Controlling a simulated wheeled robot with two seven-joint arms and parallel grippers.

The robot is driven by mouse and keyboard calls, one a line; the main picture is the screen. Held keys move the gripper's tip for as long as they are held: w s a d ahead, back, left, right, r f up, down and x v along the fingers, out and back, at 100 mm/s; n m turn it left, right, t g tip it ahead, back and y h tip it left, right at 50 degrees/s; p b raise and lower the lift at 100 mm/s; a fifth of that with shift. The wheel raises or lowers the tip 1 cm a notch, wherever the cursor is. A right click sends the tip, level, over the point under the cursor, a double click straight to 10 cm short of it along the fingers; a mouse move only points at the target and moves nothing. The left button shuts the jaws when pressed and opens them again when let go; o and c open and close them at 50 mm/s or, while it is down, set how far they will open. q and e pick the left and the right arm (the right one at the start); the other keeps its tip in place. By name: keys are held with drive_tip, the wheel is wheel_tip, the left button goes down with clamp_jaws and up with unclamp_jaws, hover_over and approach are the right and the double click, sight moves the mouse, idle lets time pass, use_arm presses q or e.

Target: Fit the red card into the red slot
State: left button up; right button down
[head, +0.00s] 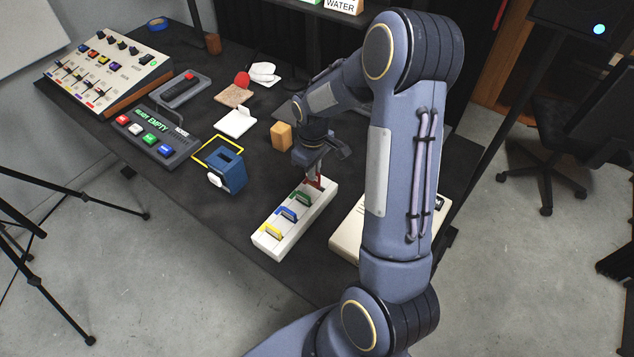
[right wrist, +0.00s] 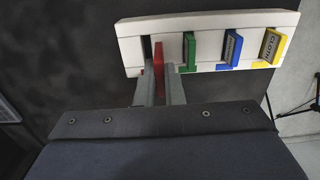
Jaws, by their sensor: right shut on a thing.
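My right gripper (head: 316,172) points down at the far end of the white slotted rack (head: 263,240). It is shut on the red card (head: 319,182). In the right wrist view the red card (right wrist: 158,62) stands on edge between the two fingers (right wrist: 160,93), against the rack (right wrist: 214,22). A dark slot opening (right wrist: 147,47) shows just left of the card. The fingers hide the card's lower part, and I cannot tell whether any of it is inside the slot. My left gripper is not in view.
A green card (head: 301,199), a blue card (head: 288,213) and a yellow card (head: 273,231) stand in the rack's other slots. A white box (head: 346,233) lies to the right. A blue device (head: 229,174) and a wooden block (head: 281,135) stand left of the gripper.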

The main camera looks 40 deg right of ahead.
sight(317, 178)
drive_tip(key=shift+w+d+f+b, duration=0.15)
drive_tip(key=shift+d+f+b, duration=0.25)
drive_tip(key=shift+f, duration=0.5)
drive_tip(key=shift+w+d+f+b, duration=0.2)
drive_tip(key=shift+f+b, duration=0.35)
drive_tip(key=shift+f, duration=0.35)
drive_tip(key=shift+w+d+f+b, duration=0.1)
drive_tip(key=shift+d+f+b, duration=0.3)
drive_tip(key=shift+f, duration=0.5)
drive_tip(key=shift+a, duration=0.1)
drive_tip(key=shift+f+b, duration=0.25)
drive_tip(key=shift+b, duration=0.05)
drive_tip(key=c, duration=1.5)
unclamp_jaws()
drive_tip(key=shift+r, duration=0.1)
drive_tip(key=shift+c, duration=0.2)
